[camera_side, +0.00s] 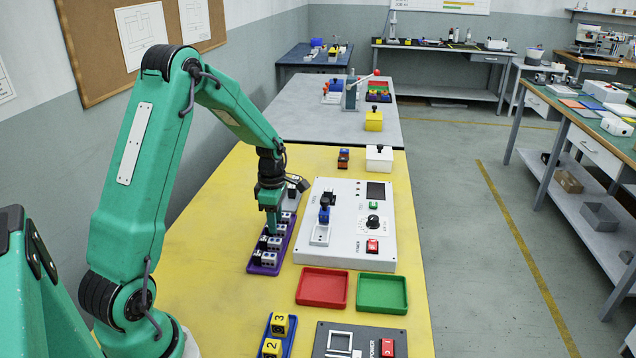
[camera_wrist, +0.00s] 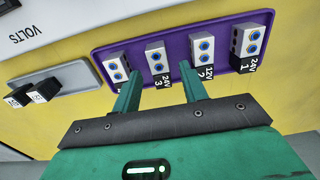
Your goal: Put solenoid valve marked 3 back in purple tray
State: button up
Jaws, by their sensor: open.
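The purple tray (camera_wrist: 195,38) holds a row of grey-and-black solenoid valves with blue ports. The valve marked 3 (camera_wrist: 157,57) stands in that row, between the valve marked 2 (camera_wrist: 204,50) and a left-end valve (camera_wrist: 117,68) whose mark is hidden. My gripper (camera_wrist: 161,72) is open, with its fingers on either side of the valve marked 3; I cannot tell whether they touch it. In the side view my gripper (camera_side: 272,228) points down over the purple tray (camera_side: 259,270), where the marks are too small to read.
The valve marked 1 (camera_wrist: 247,40) is at the row's right end. A white test panel (camera_side: 347,245) stands right of the tray. A grey tray (camera_wrist: 75,77) with black parts lies close by. Red (camera_side: 322,287) and green (camera_side: 382,293) trays are empty. Yellow blocks (camera_side: 280,323) sit in front.

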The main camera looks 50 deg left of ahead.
notch_tip(320, 180, up, 11)
jog(key=shift+f, duration=0.15)
dwell(0.4)
dwell(0.4)
jog(key=s+d+r+m+t, duration=0.2)
jog(key=s+d+r+m, duration=0.1)
jog(key=d+r+m, duration=0.3)
jog(key=s+d+r+m+t, duration=0.1)
jog(key=s+d+r+m, duration=0.3)
jog(key=d+m, duration=0.4)
jog(key=s+d+m+t, duration=0.2)
jog(key=s+d+m, duration=0.5)
jog(key=m, duration=0.6)
jog(key=s, duration=0.2)
jog(key=shift+s+d+r+t, duration=0.2)
jog(key=shift+s+r+t, duration=0.1)
jog(key=shift+s, duration=0.05)
